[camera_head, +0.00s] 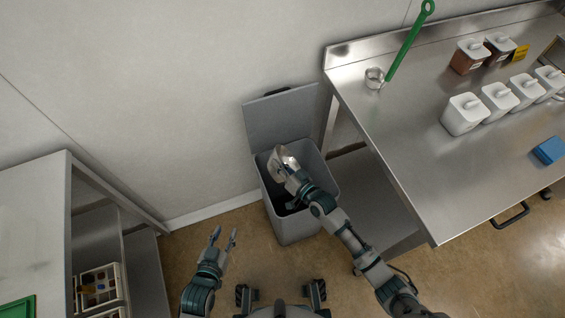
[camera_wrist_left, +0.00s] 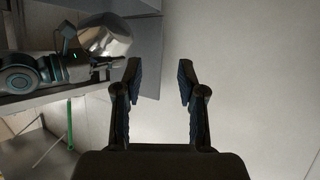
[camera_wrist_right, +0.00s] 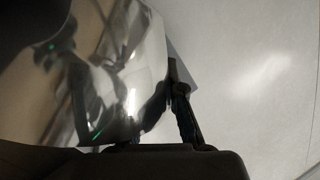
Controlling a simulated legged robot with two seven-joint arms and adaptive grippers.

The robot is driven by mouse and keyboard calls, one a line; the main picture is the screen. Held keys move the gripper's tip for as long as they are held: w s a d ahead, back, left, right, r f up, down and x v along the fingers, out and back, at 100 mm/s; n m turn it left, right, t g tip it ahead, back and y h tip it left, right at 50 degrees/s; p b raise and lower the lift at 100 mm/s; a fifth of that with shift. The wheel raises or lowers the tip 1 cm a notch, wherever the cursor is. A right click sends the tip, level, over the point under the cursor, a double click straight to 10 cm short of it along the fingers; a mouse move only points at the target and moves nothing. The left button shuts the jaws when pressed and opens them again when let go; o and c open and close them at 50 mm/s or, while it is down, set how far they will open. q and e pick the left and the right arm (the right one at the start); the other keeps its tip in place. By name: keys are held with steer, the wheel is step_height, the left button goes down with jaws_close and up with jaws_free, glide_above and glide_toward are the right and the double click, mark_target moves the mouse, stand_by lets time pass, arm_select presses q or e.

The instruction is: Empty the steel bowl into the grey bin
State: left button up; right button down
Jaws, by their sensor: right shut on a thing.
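The steel bowl (camera_head: 284,160) is over the open mouth of the grey bin (camera_head: 292,222), tipped on its side. My right gripper (camera_head: 292,176) is shut on the bowl. The bowl's shiny wall fills the left of the right wrist view (camera_wrist_right: 125,70), and it also shows in the left wrist view (camera_wrist_left: 105,38). What the bowl holds inside cannot be seen. The bin's lid (camera_head: 283,117) stands open against the wall. My left gripper (camera_head: 225,236) is open and empty, left of the bin; its two fingers stand apart in the left wrist view (camera_wrist_left: 160,80).
A steel counter (camera_head: 420,150) on the right carries white containers (camera_head: 463,114), a small clear cup (camera_head: 374,78), a green-handled tool (camera_head: 408,45) and a blue block (camera_head: 549,150). A shelf unit (camera_head: 40,195) stands at the left. Floor left of the bin is clear.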

mark_target(271, 172)
steer(key=a, duration=0.1)
steer(key=a+n+p, duration=0.1)
steer(key=a+f+n+h+p, duration=0.1)
steer(key=shift+s, duration=0.25)
arm_select(q)
steer(key=s+a+f+g+y+p, duration=0.1)
steer(key=s+a+f+g, duration=0.2)
steer(key=s+g, duration=0.3)
steer(key=s+a+f+g+y+p, duration=0.2)
steer(key=s+a+g, duration=0.15)
steer(key=s, duration=0.55)
step_height(271, 172, down, 6)
steer(key=p, duration=0.1)
steer(key=shift+w+d+g+p, duration=0.3)
steer(key=shift+w+d+g, duration=0.05)
steer(key=shift+w, duration=0.05)
arm_select(e)
steer(key=shift+s+a+f+n+h, duration=0.1)
steer(key=shift+a+f+n+h, duration=0.2)
steer(key=shift+f+n+h, duration=0.6)
steer(key=shift+s+a+f+n+h, duration=0.15)
steer(key=shift+a+f+n+h, duration=0.3)
steer(key=shift+n, duration=0.85)
steer(key=shift+s+a+f+n+h, duration=0.1)
steer(key=shift+f+n+h, duration=0.45)
steer(key=shift+f+n, duration=0.45)
steer(key=shift+r, duration=0.15)
